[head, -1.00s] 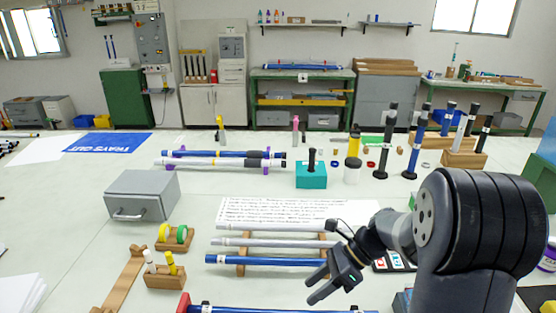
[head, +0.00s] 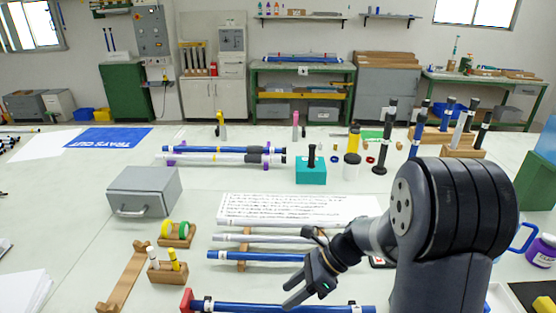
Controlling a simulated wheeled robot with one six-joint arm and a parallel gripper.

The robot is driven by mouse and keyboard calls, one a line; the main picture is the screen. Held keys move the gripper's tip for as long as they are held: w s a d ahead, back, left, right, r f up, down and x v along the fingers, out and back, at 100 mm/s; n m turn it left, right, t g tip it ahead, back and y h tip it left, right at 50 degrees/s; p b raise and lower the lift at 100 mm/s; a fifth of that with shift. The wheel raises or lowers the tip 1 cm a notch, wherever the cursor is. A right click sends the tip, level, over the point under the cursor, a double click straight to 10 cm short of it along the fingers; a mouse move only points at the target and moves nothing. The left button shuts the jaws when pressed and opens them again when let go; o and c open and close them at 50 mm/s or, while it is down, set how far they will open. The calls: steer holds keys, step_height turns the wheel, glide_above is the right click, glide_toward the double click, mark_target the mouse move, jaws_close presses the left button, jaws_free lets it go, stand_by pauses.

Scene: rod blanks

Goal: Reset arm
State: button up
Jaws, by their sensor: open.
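My gripper (head: 291,294) is at the lower middle of the head view, fingers pointing down and left. Its jaws are open, with nothing seen between them. It hangs above the table, over the near blue rod (head: 280,307) and close to the right end of another blue rod (head: 255,256). That rod lies on a wooden rack (head: 243,262) with white rods (head: 250,238) behind it. My arm hides the right ends of these rods and part of the rack.
A grey drawer box (head: 143,192) stands at the left. A wooden holder with markers (head: 167,270) is at lower left. The table between the sheets and box is clear.

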steer(key=w+a+r+m+t+p, duration=0.2)
steer(key=w+r+m+t, duration=0.2)
steer(key=w+m, duration=0.25)
steer(key=w+d+f+m+t, duration=0.1)
steer(key=w+d+m+t, duration=0.3)
steer(key=m, duration=0.6)
steer(key=shift+w+d+f+t+h, duration=0.15)
steer(key=shift+w+d+t+h, duration=0.25)
steer(key=shift+t, duration=0.4)
